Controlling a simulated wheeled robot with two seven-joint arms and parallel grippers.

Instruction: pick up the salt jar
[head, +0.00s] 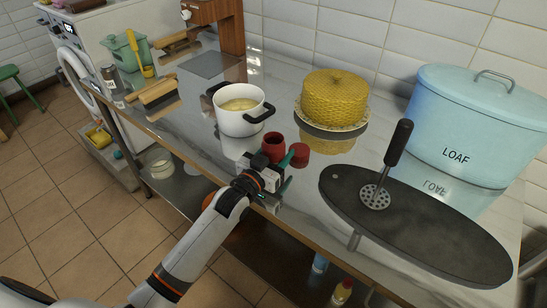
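A small red jar (273,148) stands near the front edge of the steel counter; I cannot read a label on it, so I cannot tell whether it is the salt jar. A second round red piece, perhaps a lid (299,153), lies just right of it. My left gripper (288,172) is at the counter edge, in front of and close to these red things. Its teal fingertips look spread apart, with nothing clearly between them. The gripper partly hides the jar's lower side, and I cannot tell whether they touch. My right gripper is not in view.
A white pot (241,122) stands behind left of the red jar. A dark oval board (440,235) with a black-handled masher (397,147) lies right, before a blue LOAF bin (475,120). Rolling pins (158,90) lie left.

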